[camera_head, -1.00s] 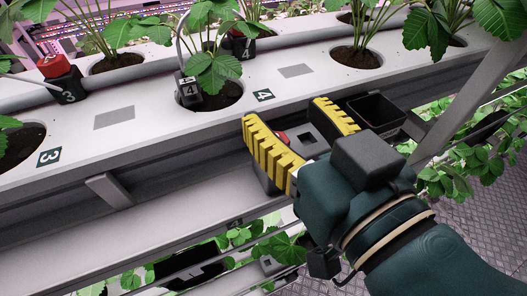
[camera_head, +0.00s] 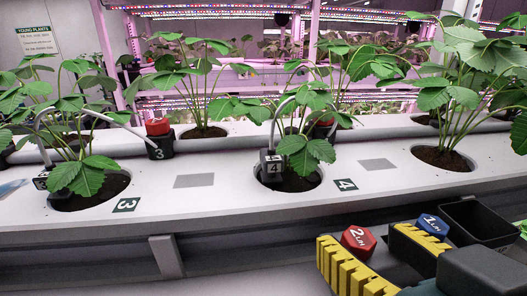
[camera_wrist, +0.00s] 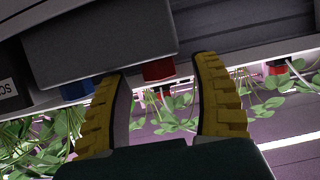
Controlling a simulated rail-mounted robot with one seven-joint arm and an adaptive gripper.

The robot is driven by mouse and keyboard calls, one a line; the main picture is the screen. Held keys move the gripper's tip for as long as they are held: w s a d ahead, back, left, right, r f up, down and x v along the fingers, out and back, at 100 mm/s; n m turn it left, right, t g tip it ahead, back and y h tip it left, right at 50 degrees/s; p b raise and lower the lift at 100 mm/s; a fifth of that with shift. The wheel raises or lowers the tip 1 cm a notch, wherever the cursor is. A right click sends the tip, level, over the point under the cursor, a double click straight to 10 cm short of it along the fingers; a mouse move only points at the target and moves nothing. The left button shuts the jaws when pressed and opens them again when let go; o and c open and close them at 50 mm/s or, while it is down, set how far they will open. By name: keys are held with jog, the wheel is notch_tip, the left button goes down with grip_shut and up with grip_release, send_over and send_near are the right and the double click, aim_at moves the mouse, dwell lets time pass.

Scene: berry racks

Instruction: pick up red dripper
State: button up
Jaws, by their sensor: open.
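A red dripper (camera_head: 358,241) with a white 2 L/H label sits in a dark holder at the lower right of the head view. My gripper (camera_head: 366,238) has yellow ribbed fingers and is open, one finger on each side of the red dripper. In the wrist view the red dripper (camera_wrist: 158,71) shows between the fingertips (camera_wrist: 160,75), with a gap visible on both sides. Its lower part is hidden in the head view. A blue dripper (camera_head: 433,226) stands to the right, beyond the right finger; it also shows in the wrist view (camera_wrist: 77,90).
An empty black bin (camera_head: 482,217) is right of the blue dripper. The white gutter (camera_head: 235,200) behind holds strawberry plants, numbered tags and a black block marked 3 (camera_head: 160,147) with another red cap. A black block marked 4 (camera_head: 271,166) stands at a plant hole.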

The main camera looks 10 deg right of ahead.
jog(key=shift+w+f, duration=0.1)
jog(key=shift+w, duration=0.25)
jog(key=c, duration=0.9)
jog(key=shift+o, duration=0.2)
